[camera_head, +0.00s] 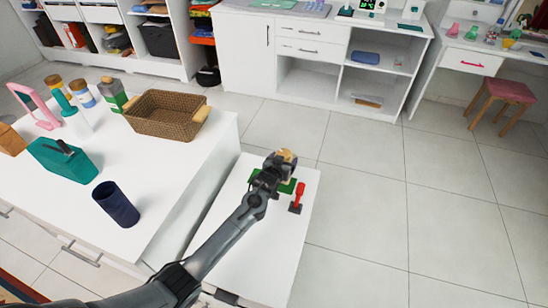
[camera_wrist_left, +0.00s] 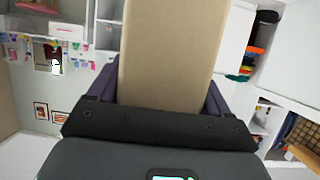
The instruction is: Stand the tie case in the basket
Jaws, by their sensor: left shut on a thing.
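My left gripper (camera_head: 280,165) is shut on a tan, long, smooth case, taken to be the tie case (camera_head: 288,155). It is held above the low white table. In the left wrist view the tie case (camera_wrist_left: 170,55) fills the space between the two fingers and runs out of the top of the picture. Only a small part of it shows in the head view, beyond the gripper. The brown woven basket (camera_head: 160,123) with pale handles stands on the white counter, to the left of the gripper. It also shows at the right edge of the left wrist view (camera_wrist_left: 304,133). My right gripper is not in view.
On the counter (camera_head: 165,185) are a teal box (camera_head: 62,160), a dark blue cylinder (camera_head: 116,204), several bottles and a pink-framed mirror (camera_head: 32,105). A green item (camera_head: 258,182) and a red-handled item (camera_head: 298,197) are on the low table (camera_head: 250,240).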

